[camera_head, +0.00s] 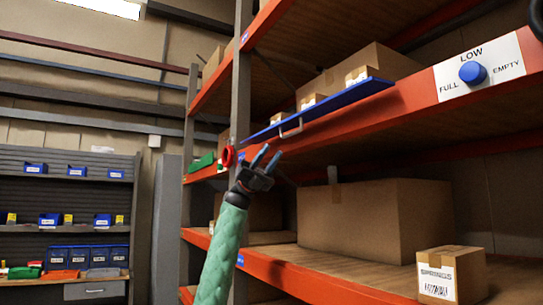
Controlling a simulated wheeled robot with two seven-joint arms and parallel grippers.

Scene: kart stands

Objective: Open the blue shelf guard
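The blue shelf guard (345,101) is a long flat blue panel along the front of the upper orange shelf, with small boxes showing above it. Its metal handle (291,127) hangs at the lower front edge. I cannot tell its exact tilt. My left gripper (268,156), on a green-sleeved arm, points up just below and left of the handle. Its two blue-tipped fingers are apart with nothing between them, and a gap shows between them and the handle. My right gripper is out of view.
A grey rack upright (240,90) stands behind my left gripper, with a red round object (228,156) beside it. A large carton (375,220) and a small labelled box (452,274) sit on the lower shelf. A blue knob (472,73) is on a white plate at right.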

